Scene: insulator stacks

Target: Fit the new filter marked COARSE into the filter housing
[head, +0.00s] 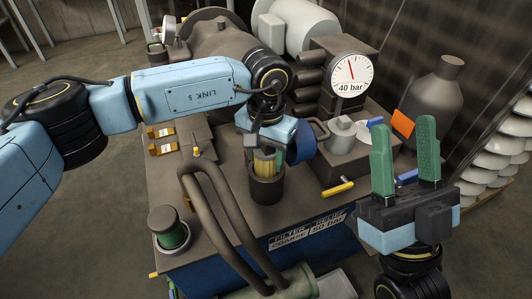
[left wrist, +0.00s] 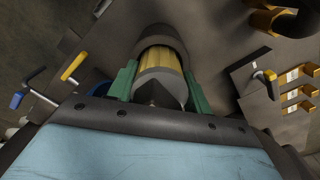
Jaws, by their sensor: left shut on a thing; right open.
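A yellow pleated filter (head: 264,160) with a grey end cap is held by my left gripper (head: 266,150). In the left wrist view, the green fingers (left wrist: 160,88) are shut on either side of the filter (left wrist: 161,62). The filter's far end is inside a dark round cup (head: 267,189), which looks like the filter housing; it also shows in the left wrist view (left wrist: 158,38). How deep it sits cannot be told. No marking on the filter is readable. My right gripper (head: 406,168) is open and empty at the right, apart from the cup.
A curved double pipe (head: 222,215) stands just left of the cup. A dark capped cylinder with a green band (head: 170,230) is at the front left. A gauge reading 40 bar (head: 350,72) and yellow-handled (head: 338,189) and blue-handled valves stand at the right.

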